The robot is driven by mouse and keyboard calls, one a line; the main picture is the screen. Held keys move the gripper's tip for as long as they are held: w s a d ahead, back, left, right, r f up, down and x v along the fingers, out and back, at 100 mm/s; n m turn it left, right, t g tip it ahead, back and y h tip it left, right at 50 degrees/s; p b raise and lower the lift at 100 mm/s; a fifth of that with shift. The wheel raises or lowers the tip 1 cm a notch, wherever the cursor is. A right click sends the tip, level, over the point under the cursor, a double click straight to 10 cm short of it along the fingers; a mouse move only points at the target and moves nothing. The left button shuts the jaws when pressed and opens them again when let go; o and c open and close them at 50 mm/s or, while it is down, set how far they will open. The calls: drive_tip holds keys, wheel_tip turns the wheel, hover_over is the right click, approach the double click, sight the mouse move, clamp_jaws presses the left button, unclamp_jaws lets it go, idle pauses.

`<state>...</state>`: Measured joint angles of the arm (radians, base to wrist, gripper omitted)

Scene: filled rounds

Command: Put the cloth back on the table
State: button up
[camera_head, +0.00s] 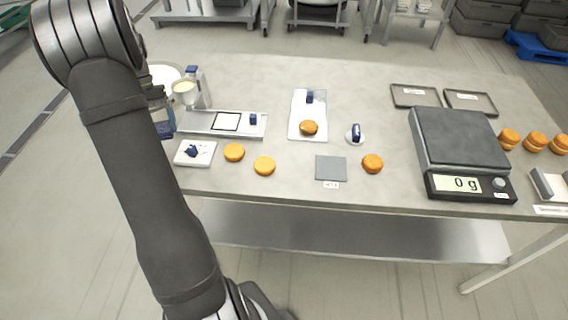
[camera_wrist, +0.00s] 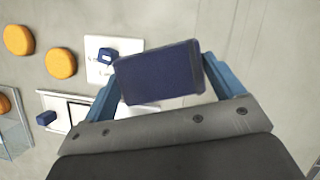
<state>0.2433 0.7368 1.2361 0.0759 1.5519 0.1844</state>
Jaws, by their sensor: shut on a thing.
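My gripper (camera_wrist: 162,68) is shut on a dark blue flat pad with a paler edge, which looks like the folded cloth (camera_wrist: 157,75). The cloth spans between the two blue fingers in the wrist view. In the head view my arm covers most of the gripper; a dark blue patch beside the arm at the table's left end may be the cloth, but I cannot tell for sure. The table (camera_head: 290,185) is a grey worktop. A small white tray (camera_head: 207,160) with a dark blue item stands close to the gripper, and it also shows in the wrist view (camera_wrist: 128,46).
Orange rounds (camera_head: 264,165) lie near the front edge. A metal plate with a white square (camera_head: 190,122), a white board (camera_head: 297,128), a grey square (camera_head: 331,167) and a scale reading 0 g (camera_head: 460,140) stand on the table. Bare worktop lies between them. Containers crowd the left end.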

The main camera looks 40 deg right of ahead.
drive_tip(key=s+d+r+m, duration=0.1)
drive_tip(key=s+d, duration=0.3)
drive_tip(key=d, duration=0.2)
drive_tip(key=s+d+m, duration=0.1)
drive_tip(key=s+d, duration=0.2)
drive_tip(key=d, duration=0.3)
drive_tip(key=s+d+r+m+t+y, duration=0.1)
drive_tip(key=s+d+m, duration=0.1)
drive_tip(key=s+d, duration=0.65)
drive_tip(key=s+d+r+m, duration=0.1)
drive_tip(key=s+d+m, duration=0.15)
drive_tip(key=s, duration=1.05)
drive_tip(key=s+d+r+m+t+y, duration=0.1)
drive_tip(key=s+d+m, duration=0.1)
drive_tip(key=s+d, duration=0.65)
drive_tip(key=w+a+f, duration=0.1)
drive_tip(key=w+f, duration=0.1)
drive_tip(key=w, duration=0.1)
drive_tip(key=w+a+f, duration=0.1)
drive_tip(key=w+f, duration=0.1)
drive_tip(key=w, duration=0.1)
drive_tip(key=w+a+f, duration=0.1)
drive_tip(key=w+f, duration=0.1)
drive_tip(key=f, duration=0.1)
drive_tip(key=shift+w+a+f, duration=0.1)
drive_tip(key=shift+w+a, duration=0.05)
drive_tip(key=shift+w, duration=0.25)
drive_tip(key=shift+f, duration=2.05)
drive_tip(key=shift+f, duration=0.15)
